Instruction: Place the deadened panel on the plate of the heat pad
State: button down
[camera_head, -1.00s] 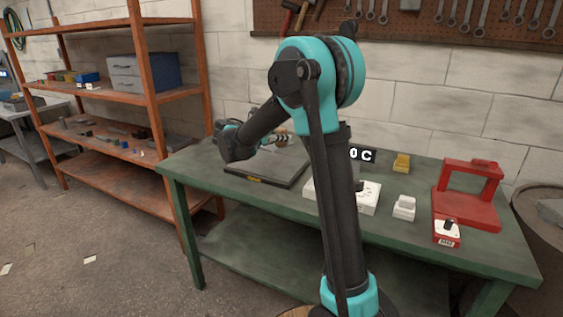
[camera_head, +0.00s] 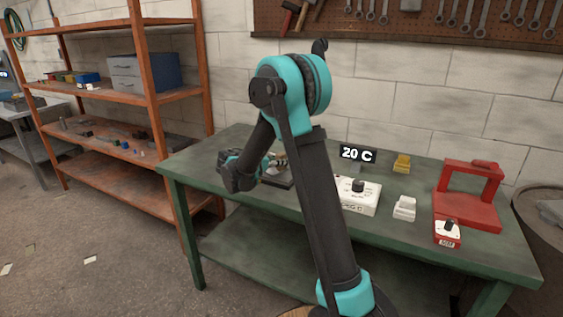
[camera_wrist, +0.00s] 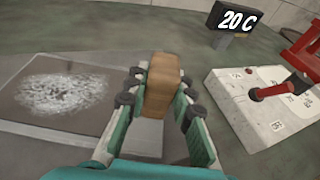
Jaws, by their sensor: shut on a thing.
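My gripper (camera_wrist: 159,92) is shut on a tan, wood-like block (camera_wrist: 160,85), seen end-on between the fingers in the wrist view. Whether the block is joined to anything is hidden. To its left lies a flat dark panel (camera_wrist: 22,98) with a white speckled patch and a paler edge; I cannot tell for sure that it is the deadened panel. In the head view a dark slab (camera_head: 283,184) shows partly behind my gripper (camera_head: 276,165). A white control box (camera_wrist: 262,108) with a dial stands to the right, and a black display (camera_wrist: 235,18) reads 20 C.
The green bench (camera_head: 460,252) also holds a yellow block (camera_head: 402,163), a white holder (camera_head: 404,208), a red frame (camera_head: 467,205) and a small red-and-white box (camera_head: 447,233). An orange shelf (camera_head: 165,100) stands to the left.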

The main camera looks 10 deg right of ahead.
jog(key=shift+f, duration=0.1)
jog(key=c, duration=1.3)
grip_release()
jog(key=shift+s+a+r, duration=0.1)
jog(key=shift+a+r, duration=0.05)
jog(key=shift+r, duration=0.05)
jog(key=v, duration=1.1)
jog(key=shift+a, duration=0.3)
jog(key=shift+s+r, duration=0.1)
jog(key=shift+s, duration=0.05)
